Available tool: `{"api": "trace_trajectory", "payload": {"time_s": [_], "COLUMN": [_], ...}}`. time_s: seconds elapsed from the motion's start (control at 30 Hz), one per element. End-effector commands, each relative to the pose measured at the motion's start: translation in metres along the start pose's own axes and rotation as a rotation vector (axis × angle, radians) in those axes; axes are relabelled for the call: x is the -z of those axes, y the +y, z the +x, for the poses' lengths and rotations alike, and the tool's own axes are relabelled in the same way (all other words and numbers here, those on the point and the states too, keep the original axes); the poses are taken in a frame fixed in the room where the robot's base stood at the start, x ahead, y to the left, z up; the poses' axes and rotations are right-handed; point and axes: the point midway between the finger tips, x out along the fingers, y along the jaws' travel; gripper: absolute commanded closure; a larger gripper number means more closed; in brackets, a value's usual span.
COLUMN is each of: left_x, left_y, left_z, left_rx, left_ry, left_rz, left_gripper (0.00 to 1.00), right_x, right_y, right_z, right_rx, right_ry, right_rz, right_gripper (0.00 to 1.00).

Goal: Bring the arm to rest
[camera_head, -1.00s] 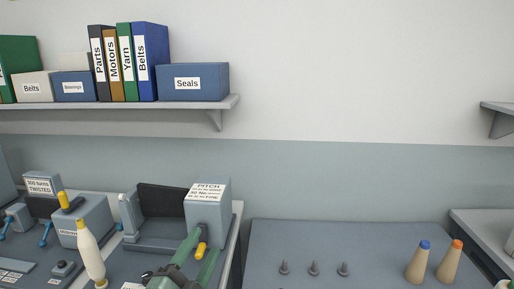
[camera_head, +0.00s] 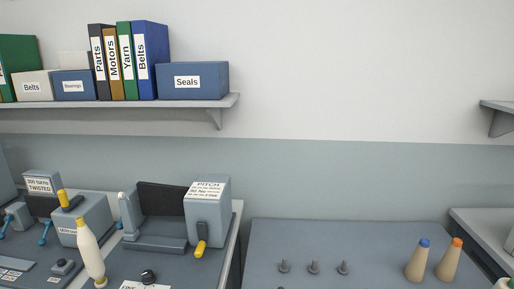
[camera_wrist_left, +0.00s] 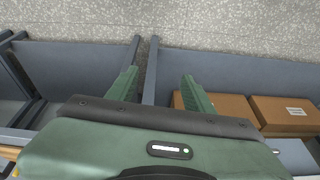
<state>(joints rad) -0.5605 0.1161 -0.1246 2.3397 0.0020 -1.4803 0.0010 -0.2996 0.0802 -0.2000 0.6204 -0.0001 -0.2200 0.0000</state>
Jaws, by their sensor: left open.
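My left gripper (camera_wrist_left: 160,74) shows in the left wrist view. Its two green fingers are apart with nothing between them. It hangs over grey panels, with speckled floor beyond them. In the head view my left arm is out of the picture. The machine with the PITCH label (camera_head: 208,207) and its yellow-handled lever (camera_head: 201,248) stand clear of any gripper. My right gripper is not seen.
A white bobbin (camera_head: 90,254) stands on the left bench. Three grey pegs (camera_head: 314,268) and two tan cones, one blue-tipped (camera_head: 418,262) and one orange-tipped (camera_head: 450,260), stand on the right table. Brown boxes (camera_wrist_left: 216,112) lie near the gripper's right finger.

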Motion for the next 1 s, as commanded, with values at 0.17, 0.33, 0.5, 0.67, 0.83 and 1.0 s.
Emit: {"api": "trace_trajectory", "payload": {"time_s": [0.17, 0.33, 0.5, 0.67, 0.83, 1.0], "left_x": [-0.014, -0.041, -0.095, -0.163, -0.242, -0.299], "left_y": [0.003, 0.006, 0.010, 0.014, 0.016, 0.016], "left_z": [0.068, 0.146, 0.243, 0.319, 0.374, 0.396], "left_rx": [-0.003, -0.007, -0.012, -0.016, -0.020, -0.022], "left_ry": [-0.025, -0.055, -0.092, -0.130, -0.167, -0.189], "left_rz": [0.004, 0.010, 0.017, 0.026, 0.034, 0.041], "left_gripper": [0.48, 0.48, 0.48, 0.48, 0.48, 0.48], "right_x": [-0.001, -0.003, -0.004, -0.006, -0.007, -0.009], "right_y": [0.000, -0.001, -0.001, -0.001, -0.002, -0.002], "right_z": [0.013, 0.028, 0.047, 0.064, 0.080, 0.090], "right_rx": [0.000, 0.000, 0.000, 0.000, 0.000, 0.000], "right_ry": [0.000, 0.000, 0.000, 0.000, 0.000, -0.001], "right_rz": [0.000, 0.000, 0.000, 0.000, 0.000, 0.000], "right_gripper": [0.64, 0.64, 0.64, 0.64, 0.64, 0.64]}}
